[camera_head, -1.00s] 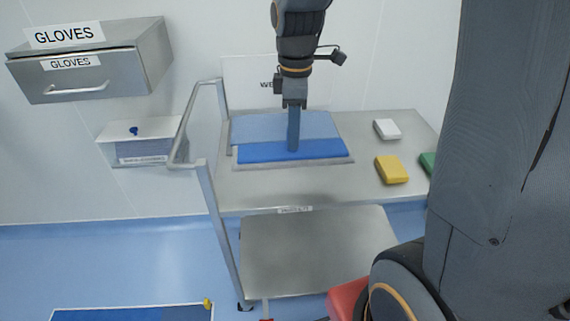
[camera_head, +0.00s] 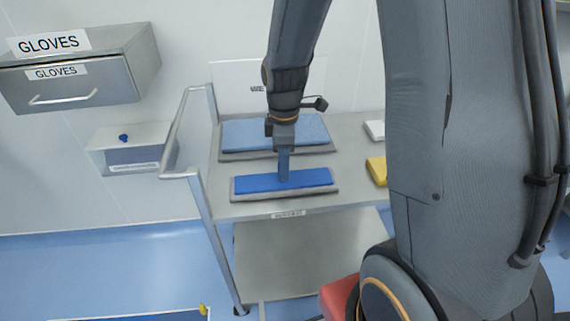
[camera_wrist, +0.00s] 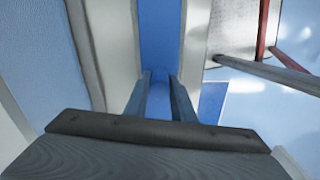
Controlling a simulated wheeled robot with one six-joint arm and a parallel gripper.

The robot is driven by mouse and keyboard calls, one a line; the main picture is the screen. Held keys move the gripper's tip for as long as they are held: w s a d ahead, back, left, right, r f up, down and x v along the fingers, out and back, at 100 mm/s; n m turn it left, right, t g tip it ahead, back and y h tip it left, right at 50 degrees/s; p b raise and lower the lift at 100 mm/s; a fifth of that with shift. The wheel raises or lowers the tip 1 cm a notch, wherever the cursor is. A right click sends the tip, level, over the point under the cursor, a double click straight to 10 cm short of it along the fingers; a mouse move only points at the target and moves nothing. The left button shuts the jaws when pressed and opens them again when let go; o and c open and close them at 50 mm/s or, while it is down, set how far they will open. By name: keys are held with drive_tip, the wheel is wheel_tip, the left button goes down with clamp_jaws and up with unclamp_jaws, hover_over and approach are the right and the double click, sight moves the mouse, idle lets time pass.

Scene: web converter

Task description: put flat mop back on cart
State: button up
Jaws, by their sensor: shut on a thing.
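The cart (camera_head: 350,165) is a metal trolley with two shelves and a push handle on its left. A flat mop (camera_head: 252,185), dark blue on top with a grey pad beneath, is over the front left of the top shelf. It also shows in the wrist view as a blue strip (camera_wrist: 160,35) with pale edges. My gripper (camera_head: 284,179) points down and is shut on the mop at its middle. I cannot tell whether the mop's underside touches the shelf. A similar light blue mop (camera_head: 240,133) lies behind it on the cart.
White (camera_head: 375,130) and yellow (camera_head: 375,170) blocks sit on the shelf to the right, partly behind my arm. A gloves drawer (camera_head: 85,75) and a small wall box (camera_head: 130,150) are at left. The lower shelf (camera_head: 290,260) looks bare where visible.

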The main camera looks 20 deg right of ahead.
drive_tip(key=shift+f, duration=0.1)
drive_tip(key=o, duration=1)
drive_tip(key=shift+c, duration=0.2)
wheel_tip(320, 180, up, 12)
drive_tip(key=b, duration=0.1)
drive_tip(key=s+f+m, duration=0.7)
drive_tip(key=s+m, duration=0.5)
drive_tip(key=m, duration=0.2)
drive_tip(key=shift+f+t, duration=0.3)
drive_tip(key=shift+f, duration=0.05)
